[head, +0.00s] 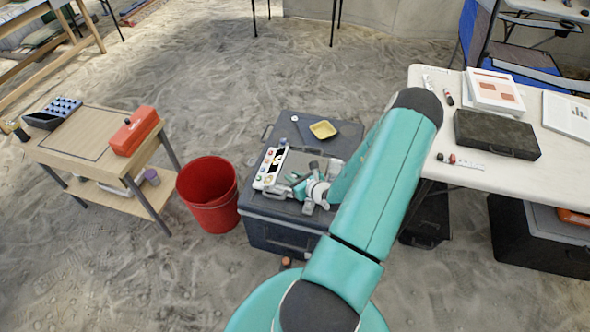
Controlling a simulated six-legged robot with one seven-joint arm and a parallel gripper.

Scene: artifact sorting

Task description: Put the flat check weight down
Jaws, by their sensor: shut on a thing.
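My gripper (299,179) is over the top of a dark blue-grey case (277,237) that stands on the sand. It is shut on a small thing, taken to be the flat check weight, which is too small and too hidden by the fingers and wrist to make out. I cannot tell whether it touches the case lid. A white panel with coloured pieces (269,168) lies just left of the gripper on the case.
A red bucket (208,196) stands left of the case. Farther left is a wooden table (80,150) with an orange box (134,131). At right, a white table (447,189) holds a black case (496,134). The case lid around my gripper is cluttered.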

